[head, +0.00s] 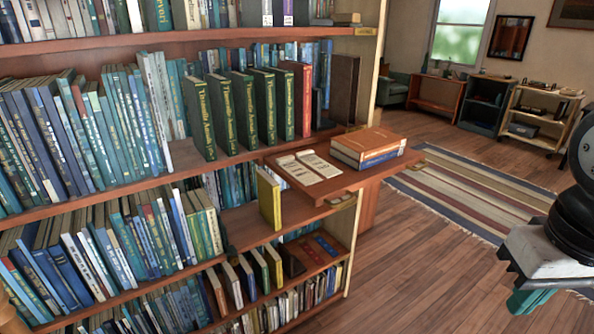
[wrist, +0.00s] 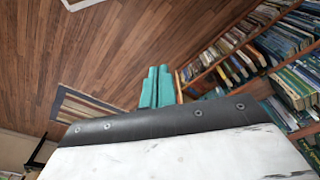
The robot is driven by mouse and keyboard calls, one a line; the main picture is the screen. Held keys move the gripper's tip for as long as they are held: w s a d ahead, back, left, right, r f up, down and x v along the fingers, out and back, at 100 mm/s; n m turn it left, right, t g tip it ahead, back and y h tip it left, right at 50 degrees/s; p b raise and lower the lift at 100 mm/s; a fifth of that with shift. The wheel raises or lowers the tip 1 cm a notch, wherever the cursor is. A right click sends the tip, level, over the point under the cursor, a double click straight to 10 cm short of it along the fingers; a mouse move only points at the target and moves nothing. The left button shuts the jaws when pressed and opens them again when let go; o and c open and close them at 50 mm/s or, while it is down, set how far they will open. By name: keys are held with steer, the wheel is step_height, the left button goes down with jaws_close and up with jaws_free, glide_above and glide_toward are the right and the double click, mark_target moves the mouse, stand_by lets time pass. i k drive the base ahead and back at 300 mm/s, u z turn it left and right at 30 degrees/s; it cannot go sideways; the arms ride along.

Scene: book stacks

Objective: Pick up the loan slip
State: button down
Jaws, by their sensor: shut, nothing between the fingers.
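Pale printed paper, which looks like the loan slip (head: 309,167), lies flat on a pull-out wooden shelf (head: 345,183) at the middle of the head view. It looks like two slips side by side or one folded sheet; I cannot tell which. My gripper (head: 527,301) is at the right edge of the head view, well to the right of the shelf and apart from the paper. Its teal fingers also show in the wrist view (wrist: 157,88), closed together and empty, with wooden floor behind them. The paper does not show in the wrist view.
A stack of orange and blue books (head: 368,147) lies right of the paper on the same shelf. A yellow book (head: 269,199) stands just below its left end. The bookcase (head: 232,158) fills the left. Open floor (head: 430,255) and a striped rug (head: 470,193) lie right.

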mark_target(307, 177)
steer(key=z, duration=0.05)
steer(key=k, duration=0.55)
steer(key=u, duration=0.55)
steer(key=i, duration=1.05)
steer(key=u, duration=0.65)
